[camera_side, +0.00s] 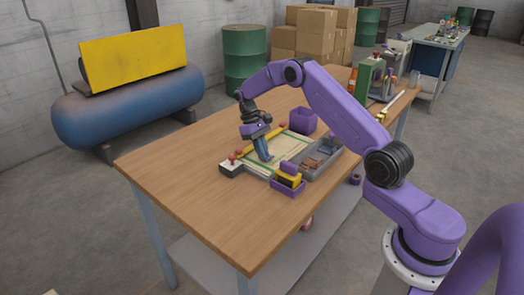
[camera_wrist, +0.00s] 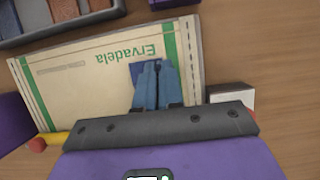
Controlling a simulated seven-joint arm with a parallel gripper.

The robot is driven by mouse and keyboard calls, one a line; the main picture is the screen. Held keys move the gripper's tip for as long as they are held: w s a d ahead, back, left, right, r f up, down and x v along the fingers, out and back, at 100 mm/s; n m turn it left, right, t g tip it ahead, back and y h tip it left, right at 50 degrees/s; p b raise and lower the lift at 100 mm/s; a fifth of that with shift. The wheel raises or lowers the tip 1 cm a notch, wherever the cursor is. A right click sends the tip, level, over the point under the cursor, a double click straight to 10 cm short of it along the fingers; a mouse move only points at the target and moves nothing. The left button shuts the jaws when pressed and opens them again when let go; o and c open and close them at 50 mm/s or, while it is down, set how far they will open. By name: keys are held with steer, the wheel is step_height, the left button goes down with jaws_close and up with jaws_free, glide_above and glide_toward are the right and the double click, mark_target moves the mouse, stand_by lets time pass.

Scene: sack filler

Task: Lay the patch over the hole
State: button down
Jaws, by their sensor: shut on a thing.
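The cream sack (camera_side: 285,147) with green stripes lies flat on the wooden table, and its green "Ervadela" print shows upside down in the wrist view (camera_wrist: 75,90). My gripper (camera_side: 267,158) points down over the sack, and its blue fingers fill the middle of the wrist view (camera_wrist: 152,66). The fingers are shut on a dark blue patch (camera_wrist: 136,69), of which a corner shows beside the fingertips, just below the print. I cannot tell whether the patch touches the sack. No hole shows; the patch and fingers cover that part of the sack.
A grey tray (camera_side: 323,160) with brown and bluish pieces stands right of the sack. A purple box (camera_side: 287,187) with a yellow-and-black thing is in front, and a purple bin (camera_side: 303,120) behind. A yellow bar (camera_side: 262,142) with red knobs runs along the sack's left. The table's left is clear.

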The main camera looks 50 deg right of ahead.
steer(key=shift+f, duration=0.15)
steer(key=shift+f, duration=0.3)
steer(key=c, duration=1.2)
jaws_free()
steer(key=shift+w+r, duration=0.1)
